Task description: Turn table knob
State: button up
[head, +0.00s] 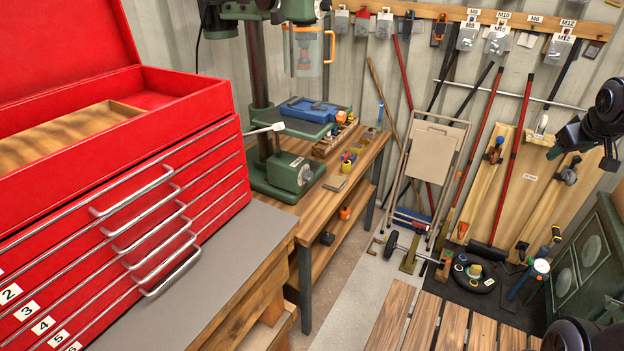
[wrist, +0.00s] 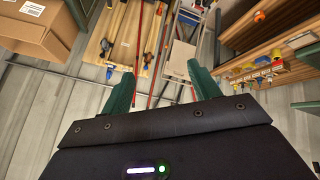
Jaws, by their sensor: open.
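The drill press (head: 258,75) stands on the wooden workbench behind the red tool chest. A light-grey lever handle (head: 264,129) sticks out at its left. A round grey knob (head: 306,175) sits on the front of its green lower block. I cannot tell for sure which of these is the table knob. My gripper (wrist: 163,88) is open and empty in the wrist view, with its two green fingers spread apart. In the head view my arm is at the right edge, far from the drill press. The wrist view does not clearly show the drill press.
The red tool chest (head: 215,130) with its lid up fills the left, on a grey-topped bench (head: 235,250). A folding chair (head: 433,165) and long-handled tools lean on the back wall. A cardboard box (wrist: 38,28) shows in the wrist view. Slatted wood (head: 430,325) lies at front.

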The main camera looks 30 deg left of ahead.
jog(key=w+a+f+n+t+y, duration=0.1)
jog(key=w+a+f+n+y, duration=0.3)
jog(key=w+a, duration=0.55)
jog(key=w+a+f+n+t+y, duration=0.15)
jog(key=w+a+f+n, duration=0.35)
jog(key=a, duration=0.9)
jog(key=n+g+y, duration=1)
jog(key=n+y, duration=0.2)
jog(key=n, duration=0.4)
send_near(311, 177)
jog(key=a, duration=0.9)
jog(key=shift+a+f, duration=0.25)
jog(key=c, duration=1)
jog(key=shift+o, duration=0.2)
